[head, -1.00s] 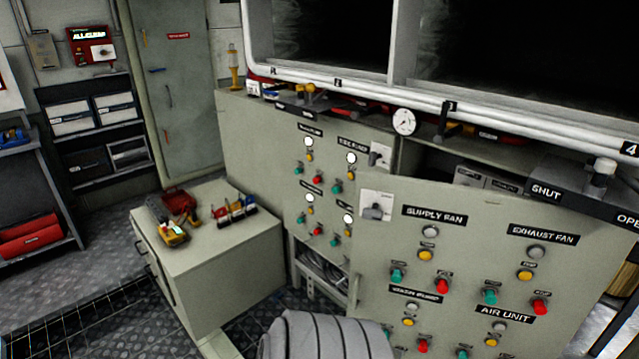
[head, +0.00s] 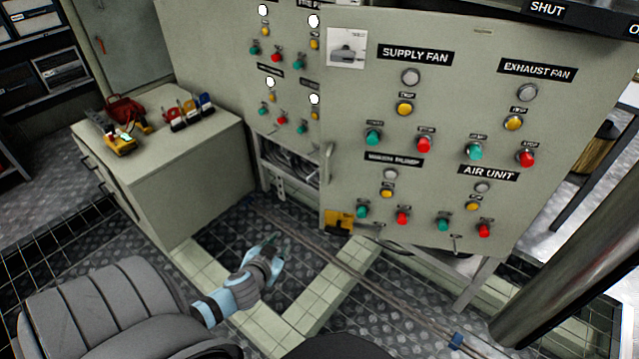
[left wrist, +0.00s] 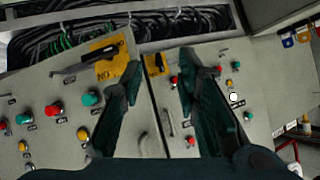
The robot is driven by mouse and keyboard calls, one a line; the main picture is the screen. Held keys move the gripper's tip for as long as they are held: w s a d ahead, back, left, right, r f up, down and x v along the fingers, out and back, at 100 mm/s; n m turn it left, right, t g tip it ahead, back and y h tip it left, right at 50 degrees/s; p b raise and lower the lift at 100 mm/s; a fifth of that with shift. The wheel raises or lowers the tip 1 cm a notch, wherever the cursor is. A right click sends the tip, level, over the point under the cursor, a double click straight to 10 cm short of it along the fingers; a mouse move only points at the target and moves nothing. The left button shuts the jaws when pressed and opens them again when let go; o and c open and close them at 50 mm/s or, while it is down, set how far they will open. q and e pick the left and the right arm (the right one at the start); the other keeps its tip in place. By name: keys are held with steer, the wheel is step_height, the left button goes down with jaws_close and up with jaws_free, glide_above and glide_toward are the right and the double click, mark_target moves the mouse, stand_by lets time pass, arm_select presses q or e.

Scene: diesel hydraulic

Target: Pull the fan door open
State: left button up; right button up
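The fan door (head: 440,110) is a pale grey-green panel with SUPPLY FAN and EXHAUST FAN labels, lamps and coloured buttons. It looks shut. Its slim upright handle (head: 328,162) is by its left edge. My left gripper (head: 277,243) is below and left of the handle in the head view, over the floor and apart from the door. In the left wrist view the fan door (left wrist: 60,95) shows upside down on the left. There my left gripper (left wrist: 158,75) has its dark fingers spread, with nothing between them, toward the door seam. My right gripper is out of view.
A neighbouring control cabinet (head: 215,60) stands left of the door. A low cabinet (head: 190,165) carries tools and padlocks. A thick grey post (head: 560,255) stands at right. Patterned floor lies in front.

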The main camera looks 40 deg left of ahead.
arm_select(q)
steer(key=w+d+r+t+b, duration=0.1)
steer(key=w+r+t+b, duration=0.2)
steer(key=w+r, duration=0.15)
steer(key=n+t+b, duration=0.2)
steer(key=t+b, duration=0.1)
steer(key=t, duration=0.1)
glide_toward(327, 169)
steer(key=b+x, duration=0.1)
steer(key=x, duration=0.9)
steer(key=shift+w+a+r, duration=0.1)
steer(key=shift+w, duration=0.25)
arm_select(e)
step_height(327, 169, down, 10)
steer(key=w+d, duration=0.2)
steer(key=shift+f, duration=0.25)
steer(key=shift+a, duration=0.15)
arm_select(q)
steer(key=c, duration=0.7)
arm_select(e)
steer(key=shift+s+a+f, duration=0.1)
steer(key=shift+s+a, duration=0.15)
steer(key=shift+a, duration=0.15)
